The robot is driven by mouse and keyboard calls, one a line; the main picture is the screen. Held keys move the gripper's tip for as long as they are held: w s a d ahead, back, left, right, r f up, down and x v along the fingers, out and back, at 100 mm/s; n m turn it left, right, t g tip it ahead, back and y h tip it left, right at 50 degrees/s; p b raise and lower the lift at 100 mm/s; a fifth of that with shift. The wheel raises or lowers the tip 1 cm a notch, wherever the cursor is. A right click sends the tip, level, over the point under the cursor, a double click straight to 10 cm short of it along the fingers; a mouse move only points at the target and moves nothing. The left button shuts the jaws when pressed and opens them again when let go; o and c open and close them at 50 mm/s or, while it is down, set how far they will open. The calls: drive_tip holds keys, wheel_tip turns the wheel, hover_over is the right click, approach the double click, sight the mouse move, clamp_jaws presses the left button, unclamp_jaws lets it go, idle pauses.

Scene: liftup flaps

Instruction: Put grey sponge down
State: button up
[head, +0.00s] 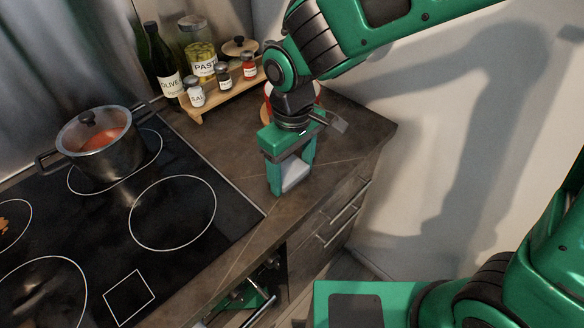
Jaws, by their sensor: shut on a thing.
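The grey sponge (294,175) shows as a pale block between the fingers of my gripper (290,181). My gripper is shut on it and points down over the dark countertop (238,178), to the right of the stove. The sponge is close to the counter surface near its front edge. I cannot tell whether it touches the counter. My gripper's fingers hide part of the sponge.
A lidded pot (100,145) stands on the black cooktop (125,225). A wooden rack (215,97) with several jars, and an olive oil bottle (164,65), stand behind. A red and white object (268,92) is partly hidden behind my arm. Drawers (335,217) lie below the counter.

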sight(293, 171)
drive_tip(key=o, duration=1.1)
drive_tip(key=shift+s+d+f, duration=0.15)
drive_tip(key=shift+s+f, duration=0.2)
drive_tip(key=shift+f, duration=0.15)
drive_tip(key=shift+r, duration=0.1)
drive_tip(key=shift+w+a+r, duration=0.15)
drive_tip(key=shift+w+r, duration=0.3)
drive_tip(key=shift+r, duration=0.15)
drive_tip(key=shift+w+a+r, duration=0.15)
drive_tip(key=shift+w+r, duration=0.25)
drive_tip(key=shift+r, duration=0.15)
drive_tip(key=r, duration=0.7)
drive_tip(key=s+r, duration=0.1)
drive_tip(key=r, duration=0.2)
drive_tip(key=shift+d+r, duration=0.15)
drive_tip(key=shift+r, duration=0.25)
drive_tip(key=shift+w+d, duration=0.1)
